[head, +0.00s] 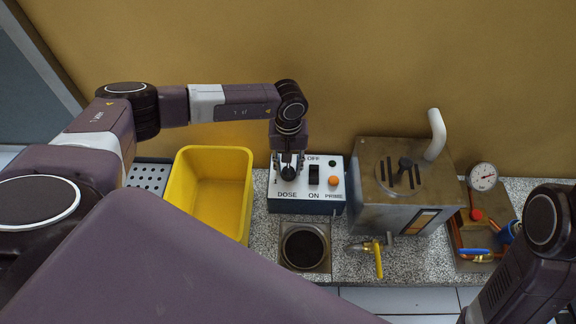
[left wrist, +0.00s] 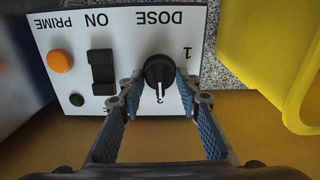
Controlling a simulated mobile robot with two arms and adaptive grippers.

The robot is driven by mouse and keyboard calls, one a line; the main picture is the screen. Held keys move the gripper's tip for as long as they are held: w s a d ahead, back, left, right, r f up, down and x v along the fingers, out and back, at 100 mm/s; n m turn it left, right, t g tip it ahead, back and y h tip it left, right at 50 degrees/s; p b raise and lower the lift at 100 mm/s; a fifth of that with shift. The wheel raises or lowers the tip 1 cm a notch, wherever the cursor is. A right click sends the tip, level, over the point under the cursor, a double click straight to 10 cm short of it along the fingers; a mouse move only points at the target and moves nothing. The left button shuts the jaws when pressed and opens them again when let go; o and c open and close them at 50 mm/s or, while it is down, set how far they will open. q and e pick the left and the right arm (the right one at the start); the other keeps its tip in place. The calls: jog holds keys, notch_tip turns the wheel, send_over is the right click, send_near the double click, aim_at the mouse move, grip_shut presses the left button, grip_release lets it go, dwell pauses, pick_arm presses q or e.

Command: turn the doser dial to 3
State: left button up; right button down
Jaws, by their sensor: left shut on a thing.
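The doser box (head: 325,206) is white-topped with a blue front and stands on the speckled counter. Its black round dial (left wrist: 160,71) sits by the word DOSE; in the head view my left gripper (head: 287,166) mostly covers it. In the left wrist view, which shows the box upside down, the left gripper (left wrist: 157,88) has a finger on each side of the dial and is shut on it. A 1 shows to the right of the dial.
Beside the dial are a black ON/OFF switch (left wrist: 102,72), an orange PRIME button (left wrist: 60,61) and a green lamp (left wrist: 77,100). A yellow tub (head: 182,197) stands left of the box, a metal boiler (head: 372,207) right. A drain (head: 304,248) lies in front.

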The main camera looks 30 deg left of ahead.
aim_at(289, 167)
dwell(0.4)
pick_arm(q)
jog(key=o, duration=1.2)
jog(key=shift+c, duration=0.2)
jog(key=shift+r, duration=0.1)
notch_tip(289, 167, up, 12)
